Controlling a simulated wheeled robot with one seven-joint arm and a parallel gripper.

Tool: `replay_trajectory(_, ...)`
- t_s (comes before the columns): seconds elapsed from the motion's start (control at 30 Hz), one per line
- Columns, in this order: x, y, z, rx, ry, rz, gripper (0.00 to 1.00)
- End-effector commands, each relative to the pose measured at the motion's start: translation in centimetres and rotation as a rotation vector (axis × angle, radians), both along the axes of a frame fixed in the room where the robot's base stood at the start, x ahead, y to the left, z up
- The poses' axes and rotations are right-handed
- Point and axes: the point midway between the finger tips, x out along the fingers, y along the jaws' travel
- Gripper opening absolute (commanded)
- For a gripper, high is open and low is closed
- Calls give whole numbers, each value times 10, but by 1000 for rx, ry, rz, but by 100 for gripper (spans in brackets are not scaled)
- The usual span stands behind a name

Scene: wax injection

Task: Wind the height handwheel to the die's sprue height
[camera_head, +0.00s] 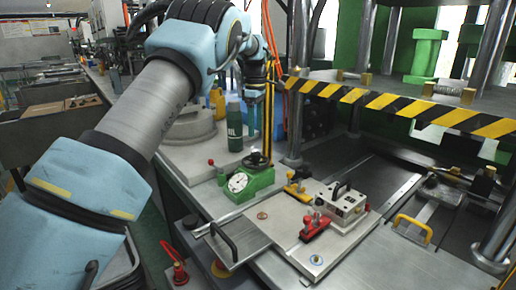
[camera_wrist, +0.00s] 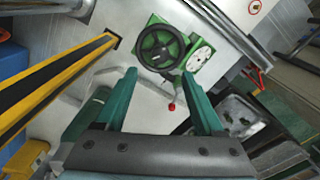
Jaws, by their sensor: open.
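The height handwheel (camera_wrist: 163,48) is a black spoked wheel on a green housing (camera_wrist: 188,62) beside a white round dial (camera_wrist: 201,59) in the wrist view. In the head view the green housing with its dial (camera_head: 238,182) sits near the middle, and the wheel (camera_head: 258,160) shows edge-on on top. My gripper (camera_wrist: 160,78) is open and empty; its green fingers point toward the wheel and stand apart from it. The likely die is a pale metal block with a black handle (camera_head: 341,206), to the right of the housing. Its sprue cannot be made out.
A dark green bottle (camera_head: 235,128) stands behind the housing. A lever with a red knob (camera_wrist: 172,107) lies close to the fingers. A red clamp (camera_head: 315,228) sits by the metal block. A yellow-black striped press edge (camera_head: 400,107) overhangs the right side.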

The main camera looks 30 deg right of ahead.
Motion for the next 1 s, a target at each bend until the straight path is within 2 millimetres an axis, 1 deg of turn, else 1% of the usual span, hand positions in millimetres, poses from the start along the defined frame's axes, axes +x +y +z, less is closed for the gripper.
replay_trajectory(0.1, -1, 1, -22, 4, 5, -1, 70)
replay_trajectory(0.3, -1, 1, -58, 2, 3, -2, 70)
replay_trajectory(0.5, -1, 1, -81, 1, 2, -2, 70)
replay_trajectory(0.63, -1, 1, -87, -1, 1, -2, 70)
replay_trajectory(0.87, 0, 1, -88, -1, 1, -2, 70)
replay_trajectory(0.9, 0, 1, -88, -1, 1, -2, 69)
replay_trajectory(1.0, 0, 1, -88, -1, 1, -2, 58)
